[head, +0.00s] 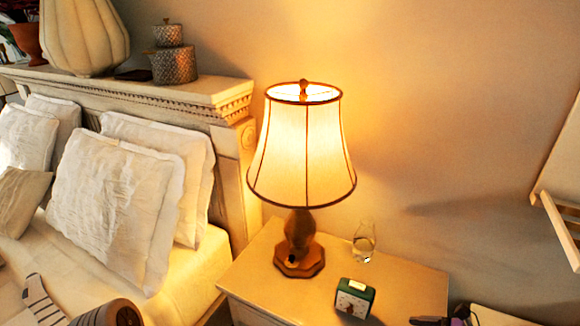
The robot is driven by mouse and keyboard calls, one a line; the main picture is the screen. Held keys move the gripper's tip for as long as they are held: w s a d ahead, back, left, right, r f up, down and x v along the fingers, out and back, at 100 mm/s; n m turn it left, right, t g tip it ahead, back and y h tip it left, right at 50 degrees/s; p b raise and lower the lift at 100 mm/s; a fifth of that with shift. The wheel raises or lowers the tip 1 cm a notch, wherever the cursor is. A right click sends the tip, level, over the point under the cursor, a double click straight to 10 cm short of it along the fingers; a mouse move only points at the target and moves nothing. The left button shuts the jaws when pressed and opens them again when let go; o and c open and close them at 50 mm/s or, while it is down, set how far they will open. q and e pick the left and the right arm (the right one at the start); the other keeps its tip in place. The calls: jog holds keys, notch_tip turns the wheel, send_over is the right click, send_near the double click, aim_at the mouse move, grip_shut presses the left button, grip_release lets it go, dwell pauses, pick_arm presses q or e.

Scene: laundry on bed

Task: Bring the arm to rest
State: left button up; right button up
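The task names no object apart from my arm. My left gripper is not in view. A small dark shape (440,319) at the bottom edge, in front of the nightstand's right corner, may be the tip of my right gripper. It is mostly cut off, so its opening and anything in it cannot be told.
A lit lamp (303,160), a green clock (354,298) and a small glass vessel (364,243) stand on the nightstand (410,280). The bed with white pillows (115,205) is at left. Pots (174,65) stand on the headboard ledge (120,88).

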jog(key=s+a+f+n+g+h, duration=0.2)
jog(key=s+a+f+n, duration=0.3)
jog(key=a+f+n, duration=0.6)
jog(key=s+a+f+n+g+h, duration=0.3)
jog(key=s+a+f+n+h, duration=0.1)
jog(key=a+f+n, duration=0.6)
jog(key=s+a+f, duration=0.1)
jog(key=a+f, duration=0.2)
jog(key=a, duration=0.1)
jog(key=shift+n+g, duration=0.3)
jog(key=shift+n, duration=0.1)
